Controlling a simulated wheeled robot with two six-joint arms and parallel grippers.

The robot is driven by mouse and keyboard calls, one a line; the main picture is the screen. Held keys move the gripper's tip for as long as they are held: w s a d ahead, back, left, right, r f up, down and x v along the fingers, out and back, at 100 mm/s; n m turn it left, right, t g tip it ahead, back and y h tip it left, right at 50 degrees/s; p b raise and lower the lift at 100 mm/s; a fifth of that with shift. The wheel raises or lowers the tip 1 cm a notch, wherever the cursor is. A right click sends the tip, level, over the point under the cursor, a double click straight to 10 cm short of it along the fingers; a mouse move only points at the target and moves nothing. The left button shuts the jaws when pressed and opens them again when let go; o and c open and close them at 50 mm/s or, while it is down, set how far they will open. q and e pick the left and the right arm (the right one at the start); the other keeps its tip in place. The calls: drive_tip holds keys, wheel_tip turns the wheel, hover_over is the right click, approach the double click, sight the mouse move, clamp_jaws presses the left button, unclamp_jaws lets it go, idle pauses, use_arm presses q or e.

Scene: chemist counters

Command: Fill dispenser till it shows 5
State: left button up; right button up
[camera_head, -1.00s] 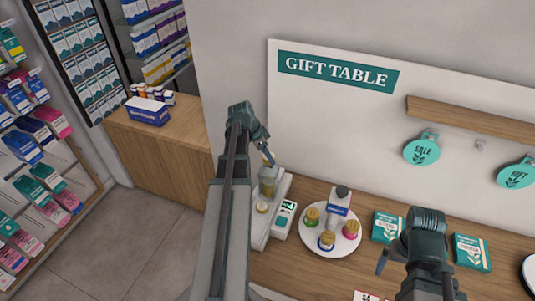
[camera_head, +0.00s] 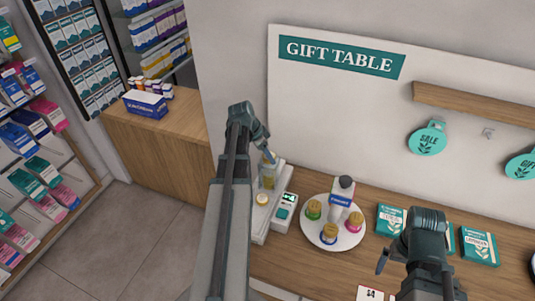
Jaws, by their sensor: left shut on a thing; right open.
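The dispenser (camera_head: 267,178) is a clear bottle with yellowish liquid, standing on a long white base near the table's left edge. A pale round knob or cap sits in front of it. A white unit with a small dark display (camera_head: 288,198) and a teal patch stands to its right; the digits are too small to read. My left gripper (camera_head: 268,155) is at the dispenser's top and shut on it, with the contact partly hidden by my arm. My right gripper (camera_head: 381,262) is open and empty above the table, front right of the round tray.
A round white tray (camera_head: 350,238) holds a grey-capped white bottle (camera_head: 341,190) and green, blue and pink jars with golden tops. A white card (camera_head: 369,293) lies in front. A wooden shelf (camera_head: 475,105) juts from the wall.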

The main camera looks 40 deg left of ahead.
idle(0.4)
use_arm(q)
drive_tip(key=o, duration=1.4)
drive_tip(key=p+v, duration=1.2)
drive_tip(key=v, duration=0.1)
drive_tip(key=shift+s+r+p, duration=0.15)
drive_tip(key=shift+r+p, duration=0.25)
drive_tip(key=shift+f, duration=0.15)
drive_tip(key=b+x, duration=1.2)
drive_tip(key=x, duration=0.1)
drive_tip(key=shift+f+b, duration=0.2)
drive_tip(key=shift+b, duration=0.15)
